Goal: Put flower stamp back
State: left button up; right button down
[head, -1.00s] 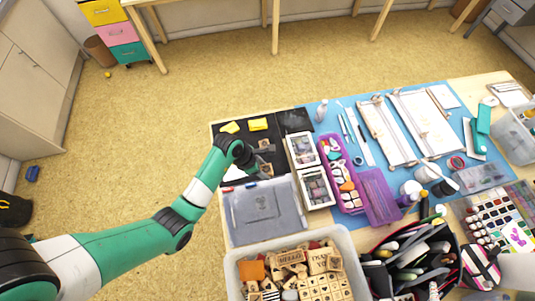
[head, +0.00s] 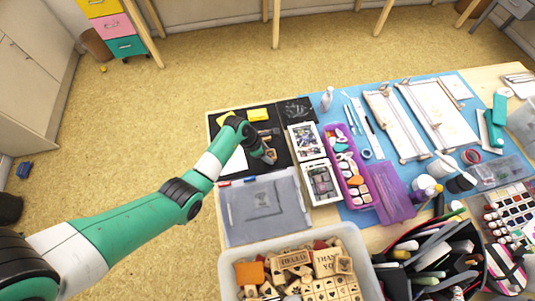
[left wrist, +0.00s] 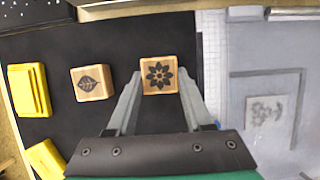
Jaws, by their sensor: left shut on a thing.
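The flower stamp (left wrist: 159,67) is a small square wooden block with a dark flower print on its upward face. My left gripper (left wrist: 159,80) is shut on it, one finger on each side, over the black mat (left wrist: 150,35). I cannot tell whether the block touches the mat. A second wooden stamp with a leaf print (left wrist: 93,83) lies to its left, apart from the fingers. In the head view my left gripper (head: 268,156) is over the black mat, and the held stamp is hard to make out. The open stamp bin (head: 228,268) with many wooden stamps stands at the front. My right gripper is out of view.
Yellow pads (left wrist: 29,90) lie on the mat beyond the leaf stamp. A grey translucent case (head: 240,222) lies between the mat and the bin. White-framed inkpad boxes (head: 303,142) and a purple case (head: 392,200) stand to the right. The bare floor is at left.

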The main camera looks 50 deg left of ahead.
pick_arm(q)
jog(key=shift+f, duration=0.1)
jog(key=o, duration=1.1)
jog(key=shift+r, duration=0.3)
jog(key=p+v, duration=0.6)
jog(key=v, duration=0.5)
jog(key=shift+s+a+r, duration=0.1)
jog(key=shift+s+r, duration=0.05)
jog(key=shift+r, duration=0.15)
